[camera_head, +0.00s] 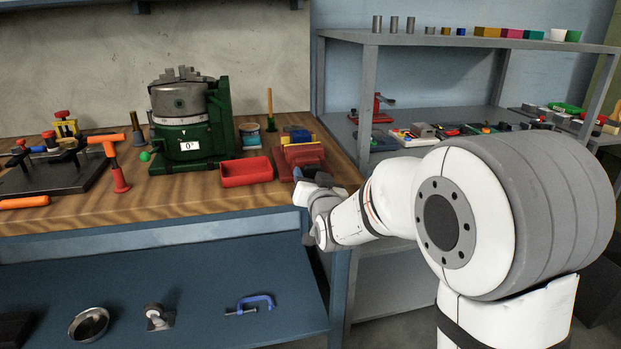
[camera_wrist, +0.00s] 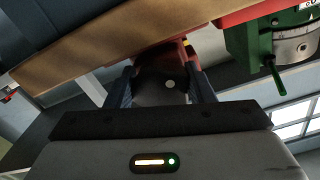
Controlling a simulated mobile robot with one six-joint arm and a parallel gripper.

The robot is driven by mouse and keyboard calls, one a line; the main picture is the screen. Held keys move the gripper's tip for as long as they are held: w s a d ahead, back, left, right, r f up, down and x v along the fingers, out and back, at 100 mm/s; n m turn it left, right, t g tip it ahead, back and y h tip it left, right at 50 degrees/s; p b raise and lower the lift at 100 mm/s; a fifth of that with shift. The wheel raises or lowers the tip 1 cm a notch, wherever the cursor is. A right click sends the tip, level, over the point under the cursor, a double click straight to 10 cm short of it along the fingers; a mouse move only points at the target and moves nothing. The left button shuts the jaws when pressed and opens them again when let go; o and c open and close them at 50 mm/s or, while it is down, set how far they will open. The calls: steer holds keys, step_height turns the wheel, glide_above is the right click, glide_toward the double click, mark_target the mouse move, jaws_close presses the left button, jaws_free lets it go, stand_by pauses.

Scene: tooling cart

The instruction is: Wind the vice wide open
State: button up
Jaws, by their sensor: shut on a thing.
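The red vice (camera_head: 302,157) stands at the right front of the wooden bench, with a blue block (camera_head: 298,134) at its top. Whether its jaws grip the block I cannot tell. My gripper (camera_head: 305,182) is at the vice's front side, by the bench edge. In the wrist view my gripper (camera_wrist: 162,85) has its two dark fingers on either side of a dark rounded part (camera_wrist: 158,90) with a pale dot, and is shut on it. It appears to be the vice handle. A little red of the vice (camera_wrist: 170,48) shows behind; the screw and jaw gap are hidden.
A red tray (camera_head: 245,171) lies just left of the vice. The green rotary table (camera_head: 190,125) stands further left; its green handle (camera_wrist: 272,75) shows in the wrist view. A grey shelf (camera_head: 440,40) rises on the right. The bench's front edge (camera_head: 200,221) is close to my gripper.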

steer(key=shift+f+n+b, duration=0.1)
steer(key=shift+n+b, duration=0.2)
steer(key=shift+b, duration=0.1)
steer(key=n+b, duration=0.2)
steer(key=shift+d+f+n+b, duration=0.1)
steer(key=shift+n+b, duration=0.2)
steer(key=shift+b, duration=0.1)
steer(key=n+b, duration=0.3)
steer(key=n, duration=0.1)
steer(key=shift+w+d+n, duration=0.1)
steer(key=shift+n, duration=0.2)
steer(key=n+b, duration=0.2)
steer(key=n, duration=0.2)
steer(key=shift+d+r+b, duration=0.1)
steer(key=shift+r+b, duration=0.1)
steer(key=shift+b, duration=0.15)
steer(key=n+b, duration=0.1)
steer(key=n, duration=0.3)
steer(key=shift+r, duration=0.1)
steer(key=n+b, duration=0.1)
steer(key=n, duration=0.2)
steer(key=shift+r+n, duration=0.1)
steer(key=shift+n, duration=0.3)
steer(key=n+b, duration=0.1)
steer(key=n, duration=0.2)
steer(key=shift+r+n, duration=0.15)
steer(key=shift+n, duration=0.15)
steer(key=n, duration=0.6)
steer(key=shift+r, duration=0.25)
steer(key=shift+n, duration=0.4)
